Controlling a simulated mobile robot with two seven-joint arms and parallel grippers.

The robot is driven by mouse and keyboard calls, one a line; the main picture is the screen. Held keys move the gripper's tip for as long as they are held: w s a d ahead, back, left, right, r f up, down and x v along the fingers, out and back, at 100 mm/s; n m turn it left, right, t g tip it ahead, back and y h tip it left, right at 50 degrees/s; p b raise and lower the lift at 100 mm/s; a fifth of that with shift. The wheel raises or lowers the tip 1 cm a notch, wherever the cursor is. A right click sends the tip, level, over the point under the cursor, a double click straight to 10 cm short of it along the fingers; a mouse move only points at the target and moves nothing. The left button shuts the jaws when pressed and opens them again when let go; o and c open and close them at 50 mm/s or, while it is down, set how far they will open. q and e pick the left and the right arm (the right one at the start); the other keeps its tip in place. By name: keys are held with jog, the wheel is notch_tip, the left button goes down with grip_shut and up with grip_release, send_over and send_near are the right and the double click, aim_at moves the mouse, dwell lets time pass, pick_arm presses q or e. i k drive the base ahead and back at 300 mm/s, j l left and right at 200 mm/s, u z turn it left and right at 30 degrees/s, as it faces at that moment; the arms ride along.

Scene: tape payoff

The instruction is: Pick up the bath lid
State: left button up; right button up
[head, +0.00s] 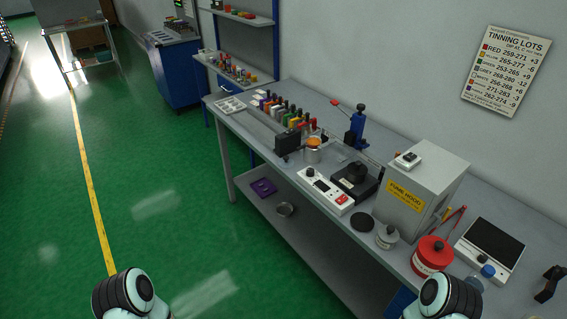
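A flat, dark round disc (362,221), which looks like the bath lid, lies on the grey workbench (262,137) near its front edge. It is in front of the grey fume hood (420,185) and left of a small grey lidded pot (386,236). A black unit (352,181) that may be the bath stands behind the disc, near a white control box (325,189). Only rounded parts of my two arms show at the bottom edge, left and right. Neither gripper's fingers are in view, and nothing touches the disc.
A red round tin (432,256), a scale (489,248) and a blue-capped bottle (487,271) crowd the bench's right side. A metal pot (313,152) and a row of coloured items stand farther left. A lower shelf (270,215) runs beneath. The green floor at left is open.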

aim_at(285, 161)
jog(key=i+j+z, duration=0.2)
jog(key=z, duration=0.25)
jog(key=i+j+z, duration=0.15)
jog(key=j+z, duration=0.15)
jog(key=z, duration=0.15)
jog(key=i+j+z, duration=0.1)
jog(key=j, duration=0.25)
jog(key=i+j+z, duration=0.1)
jog(key=j, duration=0.25)
jog(key=i+j+z, duration=0.1)
jog(key=j, duration=0.25)
jog(key=i+j, duration=0.1)
jog(key=j, duration=0.25)
jog(key=i+j, duration=0.1)
jog(key=j, duration=0.25)
jog(key=i+j, duration=0.1)
jog(key=j, duration=0.25)
jog(key=z, duration=0.05)
